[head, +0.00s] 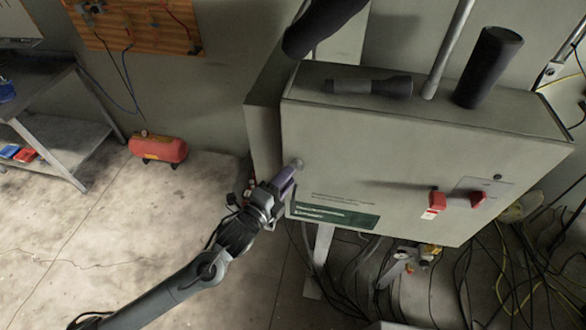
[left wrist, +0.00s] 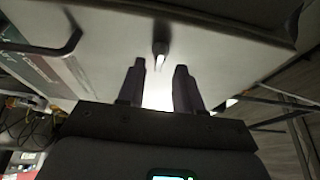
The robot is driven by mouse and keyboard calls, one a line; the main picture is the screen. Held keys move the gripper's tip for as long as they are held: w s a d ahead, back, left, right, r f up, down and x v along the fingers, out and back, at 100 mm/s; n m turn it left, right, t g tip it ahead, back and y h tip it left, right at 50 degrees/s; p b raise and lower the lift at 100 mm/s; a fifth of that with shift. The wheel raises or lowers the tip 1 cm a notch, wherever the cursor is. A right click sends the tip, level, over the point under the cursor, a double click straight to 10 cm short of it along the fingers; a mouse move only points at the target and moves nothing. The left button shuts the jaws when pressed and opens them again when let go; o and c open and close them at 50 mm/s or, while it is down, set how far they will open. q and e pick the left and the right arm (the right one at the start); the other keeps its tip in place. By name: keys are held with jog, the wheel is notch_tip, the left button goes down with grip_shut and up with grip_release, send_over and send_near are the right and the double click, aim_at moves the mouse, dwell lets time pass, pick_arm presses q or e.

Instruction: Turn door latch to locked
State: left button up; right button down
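A grey-green metal cabinet (head: 380,150) stands at the centre right of the head view. A small round latch (head: 297,163) sits near the left edge of its front door. In the left wrist view the latch (left wrist: 160,50) sticks out from the pale door, just beyond the fingertips. My left gripper (head: 292,172) is at the latch, and its two fingers (left wrist: 157,70) are apart with a bright gap between them. The latch lines up with this gap. I cannot tell whether the fingers touch it. My right gripper is not in view.
Red switches (head: 437,202) are on the cabinet front at the right. A dark flashlight (head: 368,86) and a dark cylinder (head: 489,67) are on the cabinet top. Cables lie on the floor below. A red tank (head: 158,148) and a metal table (head: 60,140) stand at the left.

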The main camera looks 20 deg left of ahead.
aim_at(297, 166)
pick_arm(q)
jog(key=shift+x, duration=1.7)
grip_shut()
